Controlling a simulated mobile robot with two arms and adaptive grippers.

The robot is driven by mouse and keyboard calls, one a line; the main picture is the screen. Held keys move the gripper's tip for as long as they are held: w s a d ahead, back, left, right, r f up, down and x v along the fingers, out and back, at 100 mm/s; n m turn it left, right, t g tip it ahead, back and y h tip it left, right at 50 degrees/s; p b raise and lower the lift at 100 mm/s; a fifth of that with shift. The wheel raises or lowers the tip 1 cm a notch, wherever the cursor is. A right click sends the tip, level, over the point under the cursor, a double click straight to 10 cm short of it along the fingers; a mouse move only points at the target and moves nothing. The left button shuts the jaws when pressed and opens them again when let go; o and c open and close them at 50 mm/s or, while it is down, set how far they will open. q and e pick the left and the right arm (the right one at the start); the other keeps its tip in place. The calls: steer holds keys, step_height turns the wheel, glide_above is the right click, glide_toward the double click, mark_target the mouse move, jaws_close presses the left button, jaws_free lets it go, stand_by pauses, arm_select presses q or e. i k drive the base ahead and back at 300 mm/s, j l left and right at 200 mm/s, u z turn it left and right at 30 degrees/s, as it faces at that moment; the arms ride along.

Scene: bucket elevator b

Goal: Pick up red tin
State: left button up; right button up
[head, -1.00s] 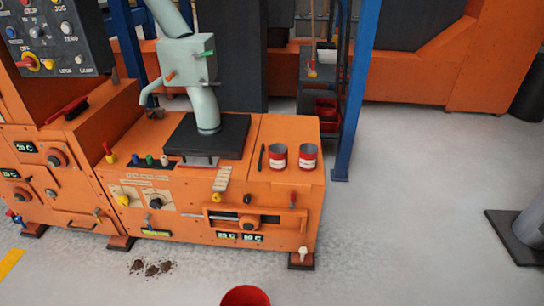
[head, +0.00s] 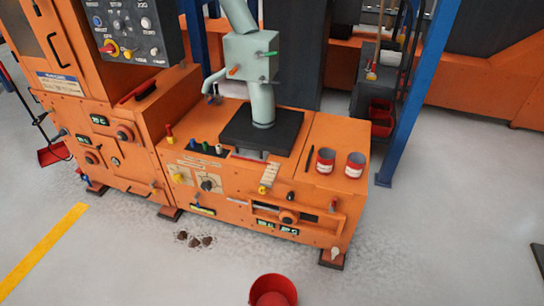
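Two red tins with pale label bands stand upright on the right end of the orange machine's top. The left red tin (head: 325,161) is beside a thin dark stick, and the right red tin (head: 355,165) stands close to the machine's right edge. A small gap separates the two tins. Neither of my grippers shows in the head view.
The orange machine (head: 230,195) carries a pale green spout unit (head: 252,60) on a black plate. A red bucket (head: 273,290) is on the floor in front, near brown debris (head: 195,240). A blue post (head: 415,100) rises behind right.

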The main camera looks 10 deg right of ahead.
mark_target(325, 162)
steer(key=i+l+u, duration=0.2)
steer(key=l+u, duration=0.25)
steer(key=l, duration=0.45)
steer(key=l+u, duration=0.45)
steer(key=l, duration=0.45)
steer(key=k+l+u, duration=0.1)
steer(key=l+u, duration=0.35)
steer(key=l, duration=0.5)
